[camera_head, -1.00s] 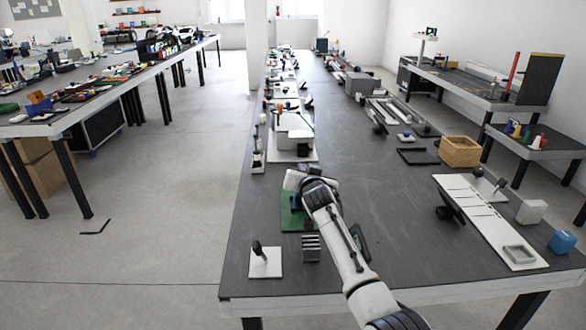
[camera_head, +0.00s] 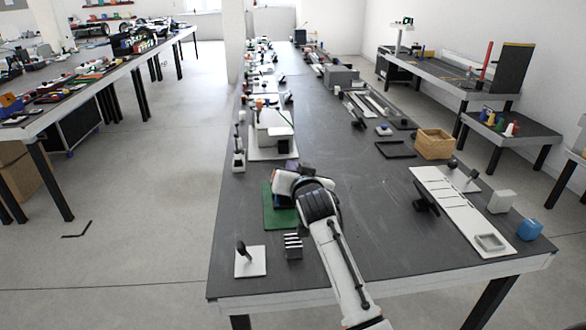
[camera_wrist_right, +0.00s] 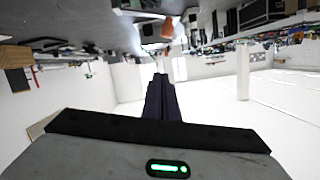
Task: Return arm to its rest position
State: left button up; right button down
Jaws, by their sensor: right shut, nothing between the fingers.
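My right arm (camera_head: 335,255) comes in from the bottom of the head view and reaches over the dark table (camera_head: 365,225). Its wrist is above the green mat (camera_head: 278,219) and partly hides it. The right gripper (camera_head: 300,168) is at the far end of the wrist, mostly hidden by the arm. In the right wrist view, the dark fingers of the right gripper (camera_wrist_right: 162,98) are together and hold nothing. My left gripper is in neither view.
Beside the wrist stand a white block-shaped device (camera_head: 272,130), a ribbed grey block (camera_head: 293,246) and a white plate with a dark lever (camera_head: 250,263). The table between is mostly clear.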

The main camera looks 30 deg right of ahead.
jog(key=shift+s+a+r, duration=0.1)
jog(key=shift+s, duration=0.15)
dwell(0.4)
